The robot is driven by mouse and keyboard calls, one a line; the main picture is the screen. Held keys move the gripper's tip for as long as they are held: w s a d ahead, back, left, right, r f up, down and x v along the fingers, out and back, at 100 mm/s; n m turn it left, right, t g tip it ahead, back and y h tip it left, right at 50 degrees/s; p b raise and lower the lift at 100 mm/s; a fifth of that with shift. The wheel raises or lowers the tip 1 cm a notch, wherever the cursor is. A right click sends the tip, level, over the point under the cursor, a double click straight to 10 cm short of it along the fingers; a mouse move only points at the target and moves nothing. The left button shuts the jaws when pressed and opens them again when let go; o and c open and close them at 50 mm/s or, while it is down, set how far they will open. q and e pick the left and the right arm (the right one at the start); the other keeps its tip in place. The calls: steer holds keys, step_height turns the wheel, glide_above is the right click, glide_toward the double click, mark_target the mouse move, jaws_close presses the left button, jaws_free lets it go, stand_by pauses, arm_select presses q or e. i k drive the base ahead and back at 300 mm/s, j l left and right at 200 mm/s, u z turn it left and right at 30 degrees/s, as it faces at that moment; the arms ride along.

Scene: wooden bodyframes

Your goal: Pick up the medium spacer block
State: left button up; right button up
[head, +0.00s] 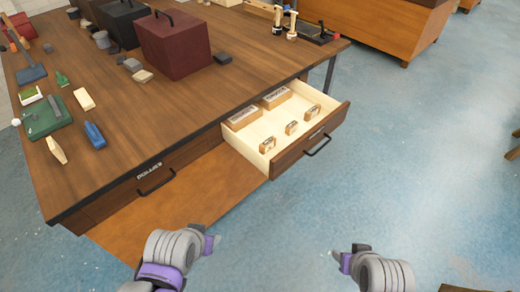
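The drawer (283,158) on the right of the wooden workbench is pulled open. Two larger tan blocks with labels lie at its back, one at the left (243,117) and one farther right (275,97). Three smaller tan blocks stand in front of them: one near the left (267,145), one in the middle (291,128) and one at the right (313,113). The labels are too small to read, so I cannot tell which is the medium spacer block. My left gripper (214,244) and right gripper (338,260) are below the drawer in the picture, apart from the blocks.
The bench top (130,110) holds a dark red box (177,45), a black box (122,20), a green tool (45,117) and several small blocks. A closed drawer (150,180) is left of the open one.

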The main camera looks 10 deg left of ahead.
mark_target(269, 144)
steer(key=u, duration=3.4)
steer(key=k+l+u, duration=0.65)
steer(key=k+l, duration=1.6)
steer(key=k, duration=0.2)
steer(key=k+l, duration=0.8)
steer(key=k, duration=0.15)
steer(key=i+j, duration=0.2)
steer(key=i, duration=0.15)
steer(key=i+j, duration=0.15)
steer(key=i, duration=0.15)
